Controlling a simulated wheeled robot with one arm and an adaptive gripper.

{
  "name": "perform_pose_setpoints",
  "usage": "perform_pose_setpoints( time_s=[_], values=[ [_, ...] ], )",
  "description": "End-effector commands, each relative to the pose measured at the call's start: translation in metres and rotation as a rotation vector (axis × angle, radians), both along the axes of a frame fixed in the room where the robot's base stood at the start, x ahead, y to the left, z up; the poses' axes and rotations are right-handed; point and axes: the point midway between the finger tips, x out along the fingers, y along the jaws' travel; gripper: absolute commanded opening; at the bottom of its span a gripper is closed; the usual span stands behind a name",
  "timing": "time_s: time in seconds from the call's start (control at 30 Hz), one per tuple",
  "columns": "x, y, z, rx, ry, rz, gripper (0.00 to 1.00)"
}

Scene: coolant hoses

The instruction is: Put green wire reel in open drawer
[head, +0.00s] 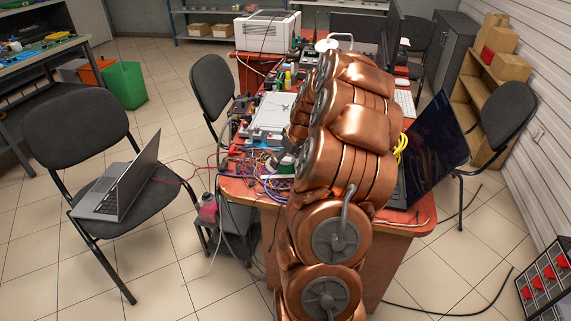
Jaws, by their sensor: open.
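My copper-coloured arm fills the middle of the head view and hides much of the red desk (243,190). My gripper (288,150) shows only in part, as a small dark shape at the left side of the arm, low over the desk's near left part. It is open. What looks like the green wire reel (285,168) lies on the desk just below the gripper, small and partly covered; whether they touch I cannot tell. Below the desk's left edge is a grey drawer unit (236,232). I cannot make out clearly which drawer is open.
Tangled coloured wires (248,163) and a light grey device (270,115) crowd the desk. An open laptop (432,150) stands at its right. A chair (85,150) with another laptop (118,180) stands at the left. Cables lie on the floor at the right.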

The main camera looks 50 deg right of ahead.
Motion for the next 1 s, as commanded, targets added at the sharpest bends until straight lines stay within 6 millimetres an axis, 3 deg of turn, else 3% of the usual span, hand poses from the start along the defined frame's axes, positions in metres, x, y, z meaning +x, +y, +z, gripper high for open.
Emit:
perform_pose_setpoints(
  time_s=[0.13, 0.37, 1.0],
  values=[
    [0.0045, -0.0002, -0.0117, 0.001, 0.001, 0.0, 0.95],
    [0.0049, -0.0004, -0.012, 0.0, -0.001, 0.0, 0.94],
    [0.0046, -0.0005, -0.0117, 0.0, 0.0, 0.0, 0.27]
  ],
)
